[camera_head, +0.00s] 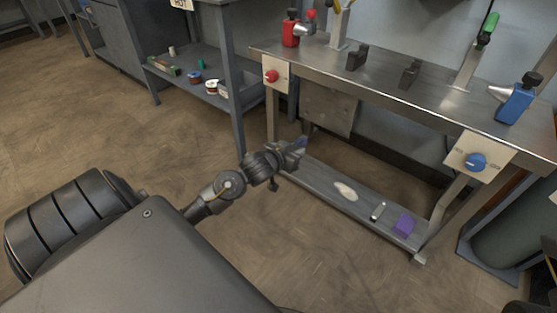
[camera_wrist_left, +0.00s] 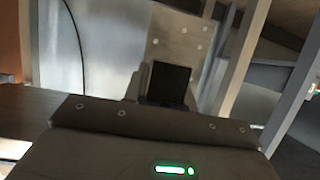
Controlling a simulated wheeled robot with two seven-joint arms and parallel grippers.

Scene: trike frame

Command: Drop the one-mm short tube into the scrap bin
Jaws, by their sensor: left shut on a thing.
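My left gripper (camera_head: 297,148) is at the front left of the metal workbench, in front of its lower shelf. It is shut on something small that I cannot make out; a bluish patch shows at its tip. In the left wrist view a dark block (camera_wrist_left: 168,83) shows beyond the gripper body, and no tube can be told there. A small pale cylinder (camera_head: 378,211) lies on the lower shelf, apart from the gripper; I cannot tell whether it is a tube. No scrap bin can be made out. My right gripper is not in view.
A grey side table stands at left. The floor (camera_head: 120,135) is open.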

